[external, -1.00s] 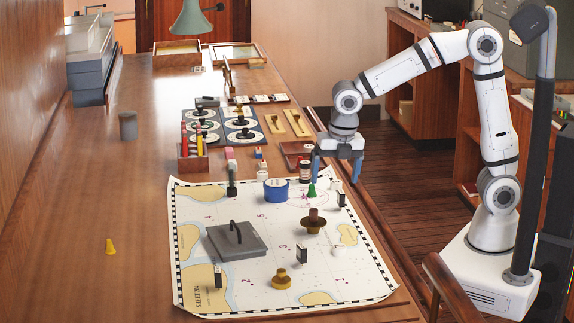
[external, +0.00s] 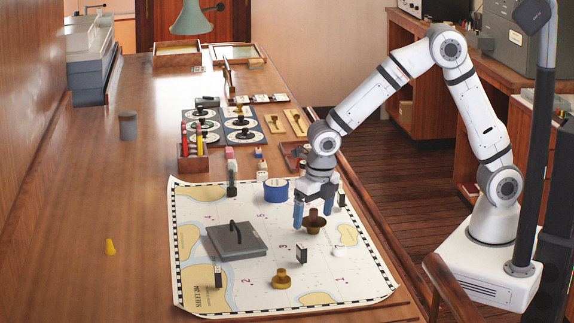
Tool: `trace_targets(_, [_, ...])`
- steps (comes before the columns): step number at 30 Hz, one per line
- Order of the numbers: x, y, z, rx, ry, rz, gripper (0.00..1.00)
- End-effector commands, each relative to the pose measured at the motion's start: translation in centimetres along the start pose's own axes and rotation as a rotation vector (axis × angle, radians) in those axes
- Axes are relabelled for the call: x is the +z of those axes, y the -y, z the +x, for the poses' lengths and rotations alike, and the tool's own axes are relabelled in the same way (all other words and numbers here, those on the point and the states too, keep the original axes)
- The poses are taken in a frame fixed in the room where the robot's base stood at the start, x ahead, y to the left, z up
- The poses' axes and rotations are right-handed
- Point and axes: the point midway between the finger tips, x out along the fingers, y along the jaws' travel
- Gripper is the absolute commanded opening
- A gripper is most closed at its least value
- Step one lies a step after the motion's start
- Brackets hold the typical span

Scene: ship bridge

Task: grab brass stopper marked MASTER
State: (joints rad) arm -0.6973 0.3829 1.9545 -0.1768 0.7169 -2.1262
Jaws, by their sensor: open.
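Two stopper-like pieces with a round base and a knob stand on the chart (external: 225,298). One is a darker brown-bronze piece (external: 314,226) right of the chart's middle. The other is a brighter brass piece (external: 282,281) near the chart's front. No MASTER marking is legible on either one. My gripper (external: 312,212) is open, pointing down with its blue fingers apart, at the darker piece. The knob of that piece shows between the fingers in the picture. I cannot tell whether the fingers touch it or how high they are.
A grey slab with a handle (external: 238,243) lies left of the darker piece. A blue round tin (external: 276,190) stands behind it, and a small dark upright block (external: 301,253) stands in front.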

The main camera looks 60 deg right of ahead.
Motion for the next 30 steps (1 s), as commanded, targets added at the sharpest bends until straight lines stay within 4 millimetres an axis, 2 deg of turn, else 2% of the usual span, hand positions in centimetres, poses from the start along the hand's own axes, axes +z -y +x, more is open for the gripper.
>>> trace_targets(7, [0.01,0.02,0.13,0.000,0.001,0.000,0.86])
trace_targets(25, [0.01,0.02,0.10,0.000,0.000,0.000,0.37])
trace_targets(30, [0.01,0.02,0.07,0.000,0.001,0.001,0.36])
